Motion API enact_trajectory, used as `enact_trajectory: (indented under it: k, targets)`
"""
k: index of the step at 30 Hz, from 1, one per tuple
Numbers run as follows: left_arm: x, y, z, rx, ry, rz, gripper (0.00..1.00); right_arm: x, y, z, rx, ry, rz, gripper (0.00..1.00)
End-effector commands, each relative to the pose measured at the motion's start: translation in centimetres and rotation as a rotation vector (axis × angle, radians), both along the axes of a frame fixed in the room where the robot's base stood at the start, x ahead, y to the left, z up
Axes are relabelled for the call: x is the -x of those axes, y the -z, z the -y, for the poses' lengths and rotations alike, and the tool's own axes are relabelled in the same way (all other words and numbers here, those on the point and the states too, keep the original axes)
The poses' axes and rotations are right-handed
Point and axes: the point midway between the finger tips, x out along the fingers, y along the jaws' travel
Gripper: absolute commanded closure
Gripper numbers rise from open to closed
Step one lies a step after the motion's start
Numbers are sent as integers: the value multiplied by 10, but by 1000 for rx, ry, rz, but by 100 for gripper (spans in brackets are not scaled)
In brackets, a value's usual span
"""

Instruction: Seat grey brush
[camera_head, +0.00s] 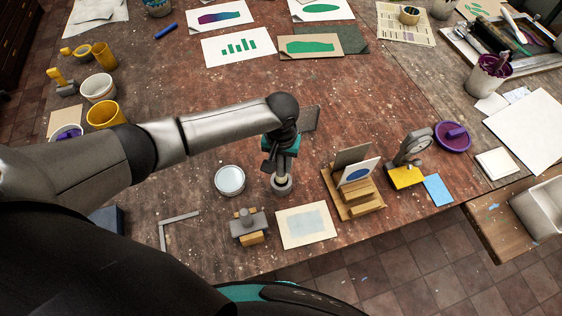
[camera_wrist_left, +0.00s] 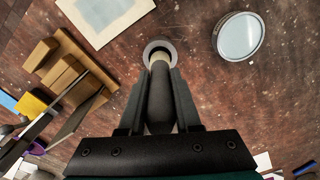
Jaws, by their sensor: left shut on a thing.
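My left gripper (camera_head: 274,168) points down over the table, and it also shows in the left wrist view (camera_wrist_left: 158,95). It is shut on the grey brush (camera_wrist_left: 161,105), whose thick dark handle lies between the fingers. A pale part of the brush (camera_wrist_left: 158,61) shows at its far end. That end is at a small round grey holder (camera_wrist_left: 148,47), which also shows in the head view (camera_head: 282,190). The brush end appears to be within the holder's opening; how deep it sits I cannot tell. My right gripper is not in view.
A round white-topped dish (camera_head: 230,180) stands left of the holder. A small grey clamp-like block (camera_head: 249,224), a printed sheet (camera_head: 306,225) and a wooden stepped stand (camera_head: 354,200) are close by. A dark flat plate (camera_head: 310,119) lies behind the gripper. The table's front edge is close.

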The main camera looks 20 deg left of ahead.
Motion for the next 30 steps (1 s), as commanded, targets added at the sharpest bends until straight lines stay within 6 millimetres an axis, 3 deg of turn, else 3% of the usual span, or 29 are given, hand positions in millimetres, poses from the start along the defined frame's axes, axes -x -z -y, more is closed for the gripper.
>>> enact_trajectory:
  k: [30]
  targets:
    - [0,25,0,0,0,-1,100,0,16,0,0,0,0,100]
